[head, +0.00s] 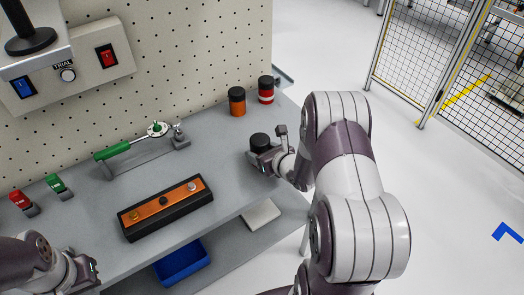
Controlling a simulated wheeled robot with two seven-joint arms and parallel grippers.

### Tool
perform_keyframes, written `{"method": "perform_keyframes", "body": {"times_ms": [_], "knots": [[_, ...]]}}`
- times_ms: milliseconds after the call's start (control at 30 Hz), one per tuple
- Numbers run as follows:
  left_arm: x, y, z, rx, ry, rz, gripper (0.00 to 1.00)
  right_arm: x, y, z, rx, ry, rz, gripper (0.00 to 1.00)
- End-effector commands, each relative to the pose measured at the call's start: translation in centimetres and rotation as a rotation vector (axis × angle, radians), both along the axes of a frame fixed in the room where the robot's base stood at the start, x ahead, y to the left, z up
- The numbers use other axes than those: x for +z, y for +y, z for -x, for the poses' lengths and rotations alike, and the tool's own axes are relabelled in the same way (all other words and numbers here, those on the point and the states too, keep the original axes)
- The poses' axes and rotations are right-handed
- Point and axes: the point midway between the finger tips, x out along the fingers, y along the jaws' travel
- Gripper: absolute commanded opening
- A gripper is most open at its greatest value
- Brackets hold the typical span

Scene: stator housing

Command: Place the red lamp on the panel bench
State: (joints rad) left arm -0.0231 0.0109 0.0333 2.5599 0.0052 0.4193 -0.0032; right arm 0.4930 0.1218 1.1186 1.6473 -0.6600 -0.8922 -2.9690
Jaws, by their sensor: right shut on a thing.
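My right gripper (267,158) is shut on a black-topped object (259,141) at the right part of the grey bench (225,135). The gripper hides the object's lower part, so I cannot tell its colour there or whether it touches the bench. No thing in view is clearly a red lamp. A small red piece with a grey end (21,200) lies at the bench's left, beside a similar green one (57,185). My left gripper (88,273) is at the lower left, apart from these; its fingers are too unclear to judge.
A green-handled tool (130,148) and a black-and-orange block (165,208) occupy the bench. A blue bin (182,262) sits below.

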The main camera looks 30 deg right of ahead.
Motion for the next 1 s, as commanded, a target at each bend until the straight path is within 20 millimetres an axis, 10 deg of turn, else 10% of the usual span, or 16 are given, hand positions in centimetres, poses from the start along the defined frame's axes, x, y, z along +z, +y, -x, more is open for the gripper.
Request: {"method": "perform_keyframes", "body": {"times_ms": [200, 233, 300, 667, 1000], "knots": [[-0.7, 0.0, 0.0, 0.0, 0.0, 0.0, 0.0, -0.5, 0.0, 0.0, 0.0, -0.001, 0.0, 0.26], [-0.5, 0.0, 0.0, 0.0, 0.0, 0.0, 0.0, -0.3, 0.0, 0.0, 0.0, 0.0, 0.0, 0.69], [-0.5, 0.0, 0.0, 0.0, 0.0, 0.0, 0.0, -0.3, 0.0, 0.0, 0.0, 0.0, 0.0, 0.88], [0.5, 0.0, 0.0, 0.0, 0.0, 0.0, 0.0, 0.5, 0.0, 0.0, 0.0, 0.0, -0.001, 0.88], [-0.5, 0.0, 0.0, 0.0, 0.0, 0.0, 0.0, 3.7, -0.7, 7.0, -0.006, -0.002, 0.002, 0.88]]}}
